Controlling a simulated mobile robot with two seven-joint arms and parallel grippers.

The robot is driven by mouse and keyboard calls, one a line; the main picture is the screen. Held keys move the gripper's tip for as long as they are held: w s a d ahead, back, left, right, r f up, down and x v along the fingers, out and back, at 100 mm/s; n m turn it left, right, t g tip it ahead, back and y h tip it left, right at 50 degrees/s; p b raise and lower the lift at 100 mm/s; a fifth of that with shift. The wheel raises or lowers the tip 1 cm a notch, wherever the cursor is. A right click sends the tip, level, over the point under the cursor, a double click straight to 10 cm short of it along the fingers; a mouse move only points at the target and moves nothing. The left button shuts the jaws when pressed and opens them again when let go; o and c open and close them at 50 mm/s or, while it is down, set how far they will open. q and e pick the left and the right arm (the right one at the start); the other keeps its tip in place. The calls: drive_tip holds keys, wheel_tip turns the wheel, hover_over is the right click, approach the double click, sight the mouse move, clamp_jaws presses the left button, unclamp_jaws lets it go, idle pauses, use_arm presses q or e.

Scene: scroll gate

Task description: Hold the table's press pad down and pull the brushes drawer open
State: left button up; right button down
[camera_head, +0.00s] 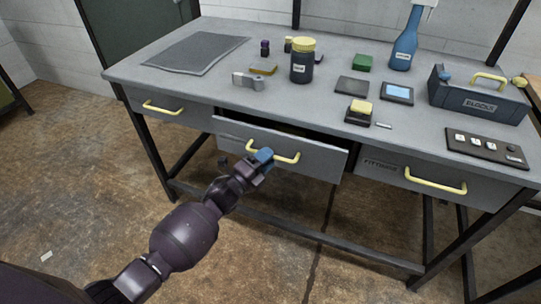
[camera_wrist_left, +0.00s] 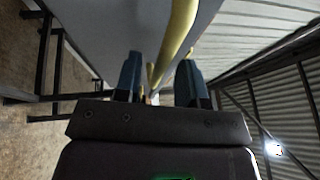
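The middle drawer (camera_head: 316,155) of the grey table stands partly open, with a dark gap behind its front; I cannot read a label on it. My left gripper (camera_head: 263,157) is at the left part of its yellow handle (camera_head: 286,159). In the left wrist view the yellow handle (camera_wrist_left: 177,40) runs between the two blue fingers (camera_wrist_left: 158,80), which are spread apart with space beside it. A yellow-topped block on a dark base (camera_head: 360,112) and a dark square pad (camera_head: 352,86) lie on the tabletop; I cannot tell which is the press pad. My right gripper is not in view.
The left drawer (camera_head: 172,107) and the right drawer marked FITTINGS (camera_head: 438,184) are shut. On the tabletop (camera_head: 220,78) are a yellow-lidded jar (camera_head: 302,62), a blue bottle (camera_head: 404,48), a toolbox (camera_head: 478,101) and a switch panel (camera_head: 486,148).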

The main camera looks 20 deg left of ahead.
use_arm(q)
drive_tip(key=shift+x, duration=0.8)
clamp_jaws()
